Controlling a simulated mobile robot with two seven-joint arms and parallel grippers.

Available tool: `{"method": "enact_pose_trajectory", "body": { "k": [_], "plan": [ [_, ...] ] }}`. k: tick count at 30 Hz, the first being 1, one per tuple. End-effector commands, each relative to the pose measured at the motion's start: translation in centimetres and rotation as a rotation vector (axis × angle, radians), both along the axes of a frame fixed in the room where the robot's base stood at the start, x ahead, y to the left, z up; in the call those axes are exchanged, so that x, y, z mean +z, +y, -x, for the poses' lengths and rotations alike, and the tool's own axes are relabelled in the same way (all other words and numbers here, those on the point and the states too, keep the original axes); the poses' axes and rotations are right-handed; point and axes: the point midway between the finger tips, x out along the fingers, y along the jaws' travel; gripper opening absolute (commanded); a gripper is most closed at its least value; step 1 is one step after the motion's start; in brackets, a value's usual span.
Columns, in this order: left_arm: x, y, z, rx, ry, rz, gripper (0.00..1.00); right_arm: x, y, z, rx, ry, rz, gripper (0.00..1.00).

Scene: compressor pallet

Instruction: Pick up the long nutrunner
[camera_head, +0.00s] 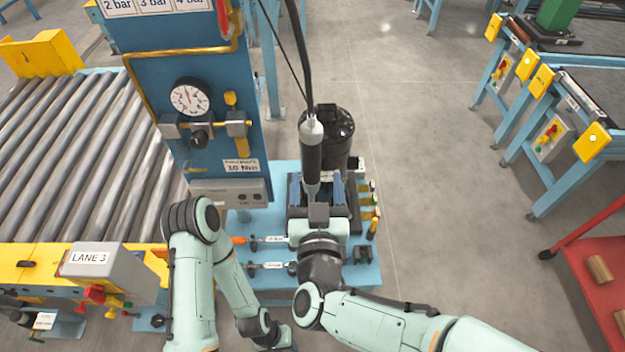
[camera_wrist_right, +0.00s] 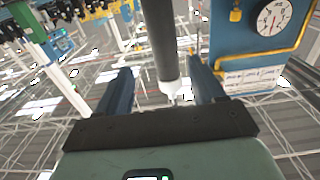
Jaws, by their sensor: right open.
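The long nutrunner (camera_head: 311,150) is a dark upright cylinder with a pale top. It hangs from a black cable in the middle of the head view. My right gripper (camera_head: 316,188) is open, with one blue finger on each side of the nutrunner's lower part. In the right wrist view the grey nutrunner shaft (camera_wrist_right: 163,40) comes down between the two spread fingers of the right gripper (camera_wrist_right: 161,88). I cannot tell whether either finger touches it. My left gripper is not clearly visible; the left arm's end is low at the bottom edge of the head view.
A blue column with a pressure gauge (camera_head: 190,97) stands just left of the nutrunner. A black cylindrical tank (camera_head: 340,130) is close behind it. Below is a light-blue tool shelf (camera_head: 268,255) with several tools. A roller conveyor (camera_head: 75,150) fills the left; grey floor (camera_head: 430,180) is free at right.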

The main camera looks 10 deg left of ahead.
Motion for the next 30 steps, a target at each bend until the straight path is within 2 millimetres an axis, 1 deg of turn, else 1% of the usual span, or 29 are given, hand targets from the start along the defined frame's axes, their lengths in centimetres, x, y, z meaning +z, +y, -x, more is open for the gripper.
{"method": "enact_pose_trajectory", "body": {
  "k": [1,3,11,15,18,22,28,29,30],
  "plan": [
    [0.3,0.0,-0.2,0.0,-0.002,0.0,0.43,0.1,0.3,-0.9,-0.002,0.0,0.002,0.68],
    [0.5,0.0,-0.3,0.0,-0.004,0.0,0.43,0.1,0.5,-1.8,-0.001,0.0,0.001,0.68],
    [1.1,0.0,-0.8,0.0,-0.009,0.0,0.43,-0.1,1.3,-3.7,0.001,0.0,0.003,0.68],
    [2.1,0.0,-1.5,0.001,-0.017,-0.001,0.43,-0.1,2.4,-5.7,0.002,0.0,0.005,0.68],
    [2.6,0.0,-1.9,0.0,-0.021,0.0,0.43,-0.1,2.6,-6.9,-0.001,-0.001,0.002,0.68],
    [2.7,0.0,-2.0,0.0,-0.023,0.0,0.43,-0.2,2.9,-7.6,0.002,0.001,0.0,0.68],
    [2.6,0.0,-1.9,0.0,-0.022,0.0,0.43,-0.3,2.9,-7.5,0.002,0.002,0.0,0.68],
    [2.6,0.0,-1.9,0.0,-0.021,0.0,0.43,-0.3,2.9,-7.5,0.002,0.002,0.0,0.58],
    [2.6,0.0,-1.9,0.0,-0.021,0.0,0.43,-0.3,2.9,-7.5,0.002,0.002,0.0,0.45]
  ]
}}
